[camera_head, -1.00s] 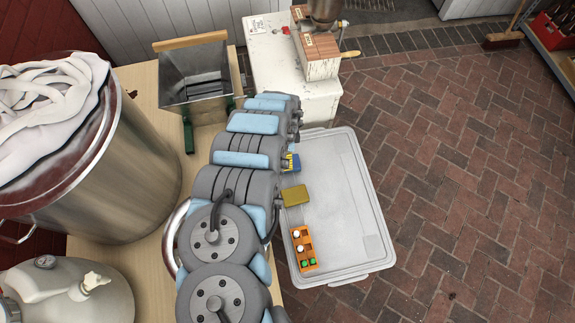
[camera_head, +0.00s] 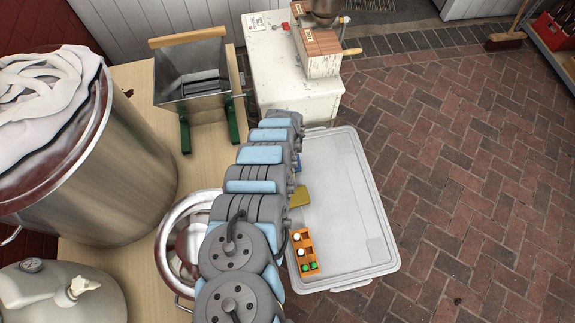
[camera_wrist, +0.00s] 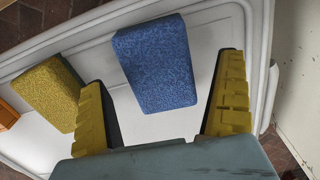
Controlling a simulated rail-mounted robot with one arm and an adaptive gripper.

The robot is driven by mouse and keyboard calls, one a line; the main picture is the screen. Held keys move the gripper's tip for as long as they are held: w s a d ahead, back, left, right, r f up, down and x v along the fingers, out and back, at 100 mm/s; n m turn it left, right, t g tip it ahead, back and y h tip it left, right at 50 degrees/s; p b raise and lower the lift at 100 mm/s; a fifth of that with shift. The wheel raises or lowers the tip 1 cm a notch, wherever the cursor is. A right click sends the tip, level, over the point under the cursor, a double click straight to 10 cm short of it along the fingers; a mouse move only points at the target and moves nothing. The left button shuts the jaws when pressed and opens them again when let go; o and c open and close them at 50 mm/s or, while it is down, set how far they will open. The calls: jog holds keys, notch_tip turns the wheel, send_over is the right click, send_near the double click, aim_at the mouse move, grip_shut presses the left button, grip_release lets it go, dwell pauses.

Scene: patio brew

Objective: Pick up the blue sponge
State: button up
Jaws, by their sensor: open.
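The blue sponge (camera_wrist: 157,62) lies on the white lid or tray (camera_wrist: 180,122) in the wrist view. My gripper (camera_wrist: 168,95) is open, with its yellow fingers on either side of the sponge's near end and visible gaps between. The height of the fingers above the sponge is hard to tell. In the head view only a small blue bit of the sponge (camera_head: 298,163) shows beside my arm, which hides the rest and the gripper.
A yellow sponge (camera_wrist: 45,92) lies left of the left finger and also shows in the head view (camera_head: 300,196). An orange holder (camera_head: 304,252) with white and green items sits on the tray (camera_head: 350,215). A white cabinet (camera_head: 290,80) stands behind. The tray's right side is clear.

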notch_tip(320, 180, down, 3)
jog(key=shift+d+r+b, duration=0.1)
jog(key=shift+r+b, duration=0.1)
jog(key=shift+b, duration=0.2)
jog(key=shift+r, duration=0.1)
jog(key=c, duration=0.8)
jog(key=shift+c, duration=0.2)
jog(key=shift+r, duration=0.1)
notch_tip(320, 180, up, 4)
jog(key=shift+f+p, duration=0.2)
jog(key=shift+p, duration=0.9)
jog(key=s+r+p, duration=0.9)
jog(key=s, duration=0.5)
jog(key=shift+d+p, duration=0.3)
jog(key=shift+p, duration=0.1)
jog(key=shift+r, duration=0.1)
